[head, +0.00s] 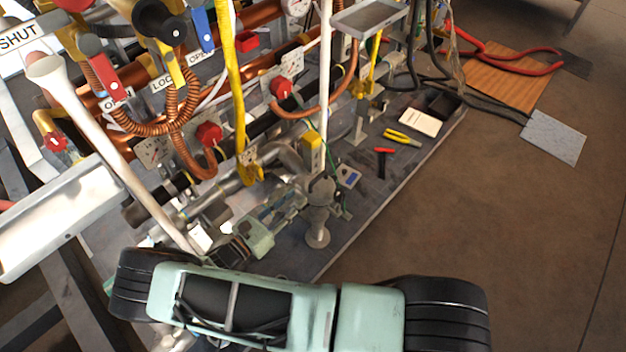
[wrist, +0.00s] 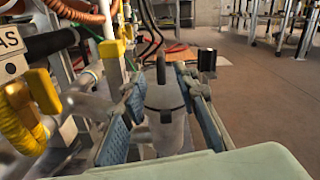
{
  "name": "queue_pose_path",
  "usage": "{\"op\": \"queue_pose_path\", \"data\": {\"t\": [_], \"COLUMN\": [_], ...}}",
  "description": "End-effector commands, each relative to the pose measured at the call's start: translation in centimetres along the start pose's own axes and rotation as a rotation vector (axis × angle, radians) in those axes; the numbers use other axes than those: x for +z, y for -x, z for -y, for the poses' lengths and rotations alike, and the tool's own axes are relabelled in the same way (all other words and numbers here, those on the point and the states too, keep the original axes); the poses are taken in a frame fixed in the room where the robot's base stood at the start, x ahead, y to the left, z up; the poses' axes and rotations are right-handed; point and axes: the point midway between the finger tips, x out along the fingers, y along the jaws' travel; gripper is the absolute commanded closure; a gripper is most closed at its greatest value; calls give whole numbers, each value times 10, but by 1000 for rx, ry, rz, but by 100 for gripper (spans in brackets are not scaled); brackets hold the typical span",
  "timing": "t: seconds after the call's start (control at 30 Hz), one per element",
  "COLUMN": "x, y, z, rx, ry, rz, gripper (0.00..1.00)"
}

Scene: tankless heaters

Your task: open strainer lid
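A grey metal strainer-like fitting (head: 318,215) with a round end stands at the edge of the dark platform in the head view. In the wrist view its rounded grey body (wrist: 165,100) shows straight ahead, with a dark seam across it and a small dark tab above. I cannot tell for sure which part is the lid. My gripper (head: 294,200) is beside the fitting in the head view. In the wrist view my gripper (wrist: 163,112) is open, with one blue-padded finger on each side of the grey body. Contact cannot be made out.
Copper pipes and red-knobbed gauges (head: 208,134) crowd the left. Pliers (head: 402,138) and a red-handled tool (head: 381,152) lie on the platform.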

Motion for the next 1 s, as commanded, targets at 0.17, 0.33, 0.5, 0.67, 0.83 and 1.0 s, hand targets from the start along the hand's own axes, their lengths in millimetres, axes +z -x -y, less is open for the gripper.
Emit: {"op": "queue_pose_path", "data": {"t": [0.17,0.33,0.5,0.67,0.83,1.0], "x": [-1,-1,-1,0,0,0], "y": [-28,-61,-88,-101,-105,-104], "z": [2,2,2,1,1,1], "rx": [-7,-7,-6,-4,-4,-4], "ry": [-1,-3,-4,-5,-5,-5], "rz": [0,0,-1,-1,-2,-2], "gripper": [72,72,72,72,72,73]}}
